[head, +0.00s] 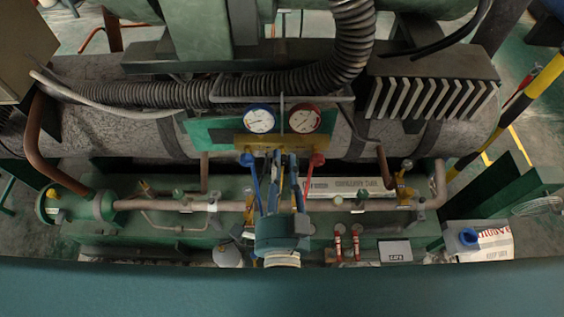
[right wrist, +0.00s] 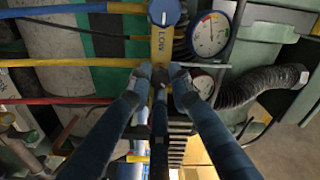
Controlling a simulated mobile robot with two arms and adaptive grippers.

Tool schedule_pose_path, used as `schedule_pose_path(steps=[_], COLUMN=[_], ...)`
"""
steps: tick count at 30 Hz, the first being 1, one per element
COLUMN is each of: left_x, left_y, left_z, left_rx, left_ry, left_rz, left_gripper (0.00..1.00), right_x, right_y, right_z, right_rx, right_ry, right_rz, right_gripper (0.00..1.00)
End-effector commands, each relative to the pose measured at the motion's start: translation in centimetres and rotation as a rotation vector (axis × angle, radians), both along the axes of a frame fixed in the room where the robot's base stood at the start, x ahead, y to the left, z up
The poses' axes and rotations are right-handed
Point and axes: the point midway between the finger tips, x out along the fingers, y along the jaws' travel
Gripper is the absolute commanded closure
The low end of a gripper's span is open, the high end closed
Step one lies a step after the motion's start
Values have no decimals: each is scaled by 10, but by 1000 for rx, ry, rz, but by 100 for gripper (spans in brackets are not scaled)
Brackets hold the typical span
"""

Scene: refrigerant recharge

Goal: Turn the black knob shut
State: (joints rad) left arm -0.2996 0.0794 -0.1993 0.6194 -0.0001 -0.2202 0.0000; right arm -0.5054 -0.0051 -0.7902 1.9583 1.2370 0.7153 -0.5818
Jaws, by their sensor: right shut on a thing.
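The gauge manifold is a yellow block (head: 240,144) below two round dials in the head view. It also shows in the right wrist view (right wrist: 161,45), marked LOW. My right gripper (head: 284,158) reaches up to the middle of the block from below. In the right wrist view its blue fingers (right wrist: 163,78) are closed together at the block. A small dark part between the fingertips looks like the black knob (right wrist: 160,76), mostly hidden by them. How far it is turned cannot be told. My left gripper is not in view.
The blue-rimmed gauge (head: 260,119) and red-rimmed gauge (head: 304,119) sit above the block. A blue handle (head: 247,160) and a red handle (head: 317,160) flank the gripper.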

Motion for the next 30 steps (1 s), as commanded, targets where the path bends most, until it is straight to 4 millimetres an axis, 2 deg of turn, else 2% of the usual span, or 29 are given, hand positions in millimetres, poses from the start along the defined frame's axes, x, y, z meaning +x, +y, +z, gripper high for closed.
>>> schedule_pose_path(steps=[18, 30], left_x=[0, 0], left_y=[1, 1], left_z=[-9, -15], left_rx=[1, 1], left_ry=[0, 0], left_rz=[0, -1], left_gripper=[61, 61], right_x=[-1, -1], right_y=[0, 0], right_z=[-2, -2], right_rx=[558, 754], right_ry=[2, 3], right_rz=[0, -2], right_gripper=[100, 100])
